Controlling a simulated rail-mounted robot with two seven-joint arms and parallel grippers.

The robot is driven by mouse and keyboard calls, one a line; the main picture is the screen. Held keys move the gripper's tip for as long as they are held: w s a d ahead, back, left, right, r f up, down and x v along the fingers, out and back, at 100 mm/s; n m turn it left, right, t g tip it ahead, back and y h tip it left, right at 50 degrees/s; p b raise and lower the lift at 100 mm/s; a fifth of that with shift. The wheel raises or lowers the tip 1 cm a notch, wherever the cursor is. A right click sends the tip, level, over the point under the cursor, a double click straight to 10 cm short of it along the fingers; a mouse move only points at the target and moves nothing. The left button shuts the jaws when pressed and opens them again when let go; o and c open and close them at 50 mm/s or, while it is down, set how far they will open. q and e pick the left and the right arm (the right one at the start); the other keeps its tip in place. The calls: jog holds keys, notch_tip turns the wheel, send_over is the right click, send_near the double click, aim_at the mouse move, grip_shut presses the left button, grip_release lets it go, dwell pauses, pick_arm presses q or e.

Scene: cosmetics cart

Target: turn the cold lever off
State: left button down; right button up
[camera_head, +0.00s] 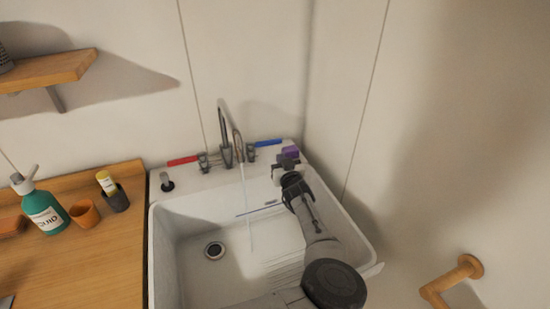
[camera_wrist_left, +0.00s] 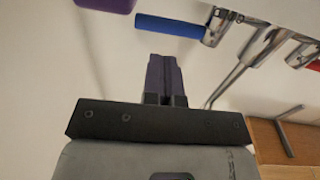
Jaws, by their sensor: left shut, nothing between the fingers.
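The cold lever has a blue handle (camera_head: 269,142) to the right of the chrome faucet (camera_head: 226,152); it points right, along the wall. In the left wrist view the blue handle (camera_wrist_left: 168,25) lies just beyond my fingertips, with a visible gap. My left gripper (camera_head: 287,163) is shut and empty over the sink's back right corner, right of and nearer than the lever. Its dark purple fingers (camera_wrist_left: 163,75) are together in the wrist view. A thin water stream (camera_head: 247,205) falls from the spout. My right gripper is not in view.
A purple block (camera_head: 291,151) sits by the back right corner, close to my fingers. The red-handled lever (camera_head: 183,160) is left of the faucet. The white sink (camera_head: 158,240) is below. A green bottle (camera_head: 45,210) and orange cup (camera_head: 85,213) stand on the left counter.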

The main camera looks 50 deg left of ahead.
aim_at(273, 144)
pick_arm(q)
jog(key=b+x, duration=0.1)
jog(key=b, duration=0.1)
jog(key=b+x, duration=0.2)
jog(key=b, duration=0.1)
jog(key=shift+f, duration=0.2)
jog(key=shift+x, duration=1.05)
jog(key=shift+r+b+x, duration=0.25)
jog(key=shift+b+x, duration=0.05)
jog(key=shift+x, duration=0.65)
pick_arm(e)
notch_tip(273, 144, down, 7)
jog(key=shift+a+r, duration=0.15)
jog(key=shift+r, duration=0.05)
